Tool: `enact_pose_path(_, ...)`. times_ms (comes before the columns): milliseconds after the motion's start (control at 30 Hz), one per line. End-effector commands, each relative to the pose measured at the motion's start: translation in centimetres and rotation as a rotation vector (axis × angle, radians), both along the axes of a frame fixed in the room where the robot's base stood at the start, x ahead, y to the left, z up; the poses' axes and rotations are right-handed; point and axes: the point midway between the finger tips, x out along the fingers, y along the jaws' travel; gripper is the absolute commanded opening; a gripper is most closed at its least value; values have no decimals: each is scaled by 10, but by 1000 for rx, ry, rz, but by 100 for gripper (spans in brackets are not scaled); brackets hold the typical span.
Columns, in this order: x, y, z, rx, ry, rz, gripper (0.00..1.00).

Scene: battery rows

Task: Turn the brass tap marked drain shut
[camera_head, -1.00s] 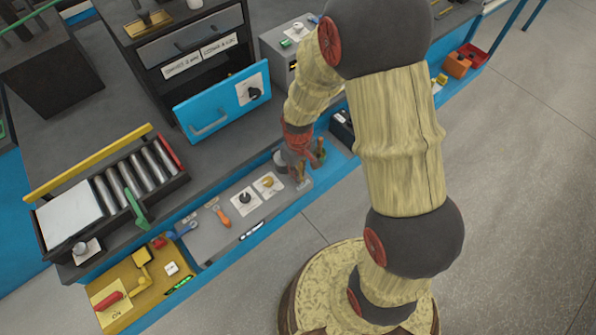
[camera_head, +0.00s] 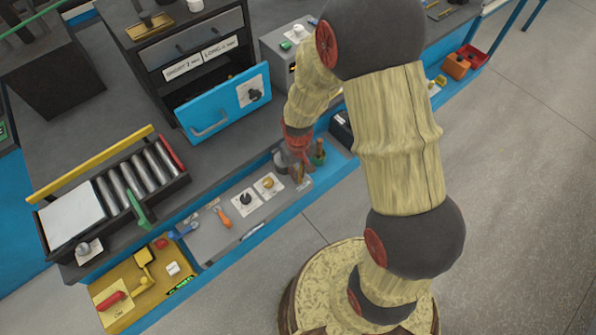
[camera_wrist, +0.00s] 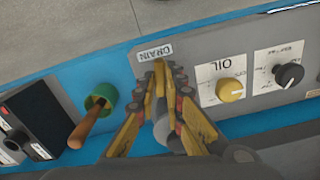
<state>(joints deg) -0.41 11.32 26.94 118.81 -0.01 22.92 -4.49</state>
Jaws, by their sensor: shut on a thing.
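The drain label (camera_wrist: 154,51) is on the grey panel in the wrist view. Just below it, a narrow brass tap handle (camera_wrist: 160,76) shows between the fingers of my gripper (camera_wrist: 168,80). The gripper is shut on this handle, and its fingers hide much of the tap. The handle points roughly up the picture, towards the label. In the head view my gripper (camera_head: 301,172) is low at the right end of the grey panel, and the tap itself is too hidden there to make out.
A green socket with a wooden handle (camera_wrist: 92,122) stands left of my gripper in the wrist view. A yellow oil knob (camera_wrist: 230,90) and a black knob (camera_wrist: 289,74) are to its right. An open blue drawer (camera_head: 222,102) stands behind the panel.

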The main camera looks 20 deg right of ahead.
Motion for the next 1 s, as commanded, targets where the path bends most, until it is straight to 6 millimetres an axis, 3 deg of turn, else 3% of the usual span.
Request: enact_pose_path(1000,-1,0,1,0,1,-959,0)
